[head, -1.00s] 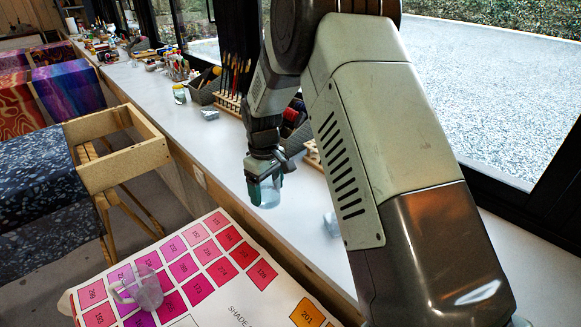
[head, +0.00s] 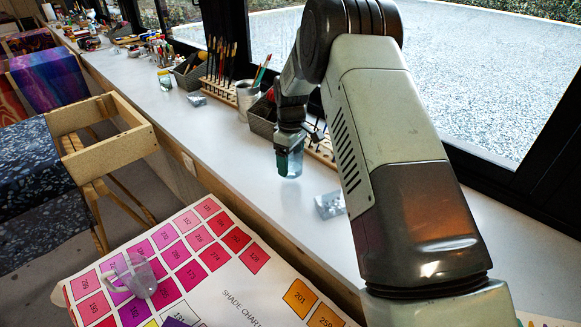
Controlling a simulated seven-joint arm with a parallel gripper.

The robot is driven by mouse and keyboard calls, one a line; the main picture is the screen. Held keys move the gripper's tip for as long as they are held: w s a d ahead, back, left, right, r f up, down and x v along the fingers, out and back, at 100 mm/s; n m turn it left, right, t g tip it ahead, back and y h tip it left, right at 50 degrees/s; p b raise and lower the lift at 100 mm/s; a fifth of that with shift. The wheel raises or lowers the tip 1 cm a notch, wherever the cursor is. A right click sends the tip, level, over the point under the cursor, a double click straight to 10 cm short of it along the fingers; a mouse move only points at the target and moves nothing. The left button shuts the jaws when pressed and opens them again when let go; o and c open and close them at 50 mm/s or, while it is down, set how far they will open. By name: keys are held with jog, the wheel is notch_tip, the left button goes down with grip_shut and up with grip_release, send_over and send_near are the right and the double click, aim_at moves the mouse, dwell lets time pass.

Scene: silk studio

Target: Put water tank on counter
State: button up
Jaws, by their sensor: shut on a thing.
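The water tank, a clear cylinder (head: 294,166), is at the white counter (head: 237,168), near the window side. My gripper (head: 287,165) points down and is shut on it, with one greenish finger in front of its left part. The tank looks upright. Its base is at or just above the counter top; I cannot tell whether it touches.
A clear faceted block (head: 329,205) lies on the counter close to my arm. A dark basket (head: 264,117), a metal cup with brushes (head: 247,98) and a wooden brush rack (head: 222,91) stand behind. A clear pitcher (head: 138,276) sits on the shade chart (head: 236,270). The counter's front strip is clear.

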aim_at(291, 168)
jog(key=shift+f, duration=1.5)
